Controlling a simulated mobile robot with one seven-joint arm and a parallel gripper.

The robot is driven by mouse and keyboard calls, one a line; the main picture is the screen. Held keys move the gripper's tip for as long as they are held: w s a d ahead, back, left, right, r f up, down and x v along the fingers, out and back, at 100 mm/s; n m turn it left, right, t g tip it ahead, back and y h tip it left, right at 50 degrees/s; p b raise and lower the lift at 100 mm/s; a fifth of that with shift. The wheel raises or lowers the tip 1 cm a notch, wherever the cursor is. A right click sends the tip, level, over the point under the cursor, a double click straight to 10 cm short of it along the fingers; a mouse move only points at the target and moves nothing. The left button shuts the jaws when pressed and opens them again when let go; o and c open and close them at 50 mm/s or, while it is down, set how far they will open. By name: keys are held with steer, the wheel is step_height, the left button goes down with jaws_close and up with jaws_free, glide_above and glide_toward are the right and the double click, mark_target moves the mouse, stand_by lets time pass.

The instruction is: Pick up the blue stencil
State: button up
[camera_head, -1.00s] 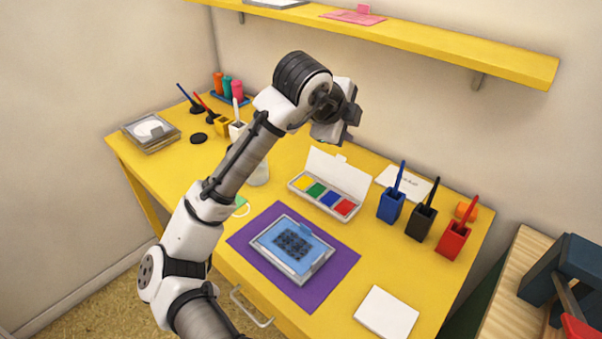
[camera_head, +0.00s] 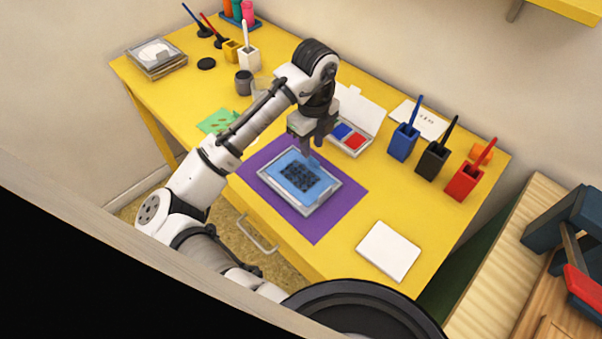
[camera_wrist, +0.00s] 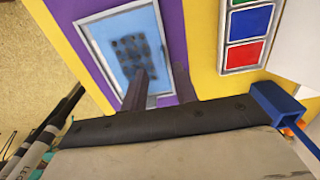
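The blue stencil (camera_head: 284,170) is a flat blue sheet with a block of dark squares in its middle. It lies in a light grey frame (camera_head: 318,207) on a purple mat (camera_head: 330,222). It also shows at the upper left of the wrist view (camera_wrist: 113,28). My gripper (camera_head: 308,150) points down over the stencil's back edge, close to the raised blue tab there. In the wrist view a dark finger (camera_wrist: 136,92) overlaps the stencil's near edge. Whether the fingertips touch the tab, and the gap between them, cannot be made out.
A paint box (camera_head: 371,105) with an open white lid stands just behind my gripper. Blue (camera_head: 403,143), black (camera_head: 432,161) and red (camera_head: 464,182) brush holders stand at right. A white sheet (camera_head: 388,251) lies at front right.

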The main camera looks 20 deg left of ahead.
steer(key=f, duration=0.1)
steer(key=f+p, duration=0.1)
steer(key=f, duration=0.3)
steer(key=shift+w+d, duration=0.15)
steer(key=shift+d, duration=0.15)
steer(key=shift+c, duration=0.3)
jaws_close()
